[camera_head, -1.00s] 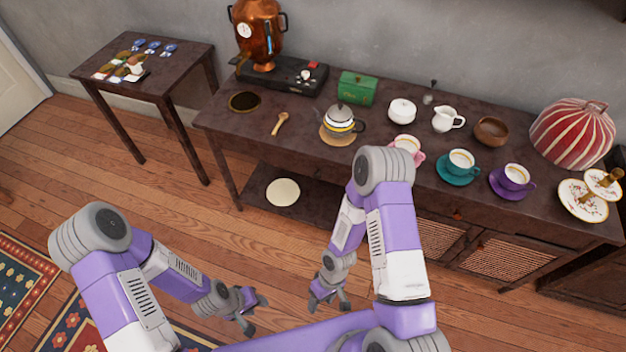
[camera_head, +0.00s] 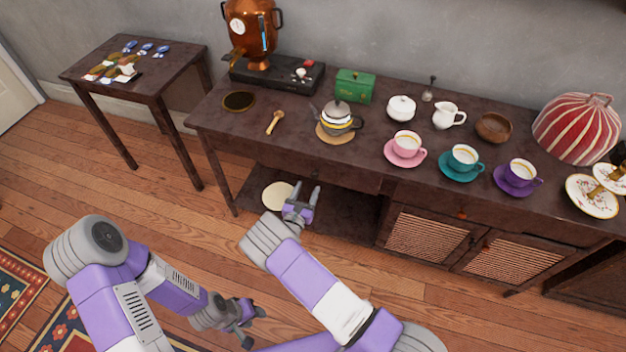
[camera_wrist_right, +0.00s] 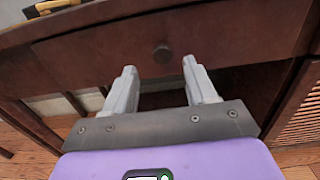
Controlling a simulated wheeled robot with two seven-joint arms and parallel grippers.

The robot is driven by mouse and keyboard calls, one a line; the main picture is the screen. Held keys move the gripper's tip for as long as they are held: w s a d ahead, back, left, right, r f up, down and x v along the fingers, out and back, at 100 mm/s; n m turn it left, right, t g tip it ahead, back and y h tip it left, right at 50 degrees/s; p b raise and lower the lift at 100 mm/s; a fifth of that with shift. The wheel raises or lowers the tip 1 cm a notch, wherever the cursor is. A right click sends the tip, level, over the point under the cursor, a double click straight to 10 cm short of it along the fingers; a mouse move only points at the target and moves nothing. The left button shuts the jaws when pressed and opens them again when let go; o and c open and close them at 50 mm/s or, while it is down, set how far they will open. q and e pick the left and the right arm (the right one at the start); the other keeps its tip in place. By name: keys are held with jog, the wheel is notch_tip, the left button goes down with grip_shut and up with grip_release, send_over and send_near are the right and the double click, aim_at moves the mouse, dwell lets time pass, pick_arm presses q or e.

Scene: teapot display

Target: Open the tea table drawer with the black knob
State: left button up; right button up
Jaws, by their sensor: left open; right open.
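The tea table (camera_head: 230,125) is a long dark wooden table with a drawer front (camera_head: 345,178) under its top. The drawer looks shut. In the right wrist view a dark round knob (camera_wrist_right: 162,53) sits on the drawer front (camera_wrist_right: 225,45); I cannot make it out in the head view. My right gripper (camera_head: 304,192) is open in front of the drawer. In the right wrist view its two fingers (camera_wrist_right: 160,80) point at the drawer, with the knob beyond the gap between them and apart from them. My left gripper (camera_head: 248,330) is open and empty, low over the floor.
A teapot (camera_head: 338,118) on a round mat stands above the drawer. A lower shelf (camera_head: 340,215) holds a pale round disc (camera_head: 277,196). Lattice cabinet doors (camera_head: 425,235) are to the right. Cups and a samovar (camera_head: 255,35) stand on top. Floor in front is clear.

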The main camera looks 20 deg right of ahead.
aim_at(314, 177)
jog(key=b+x, duration=0.1)
jog(key=x, duration=0.5)
jog(key=shift+d+b, duration=0.2)
jog(key=shift+b, duration=0.15)
grip_shut()
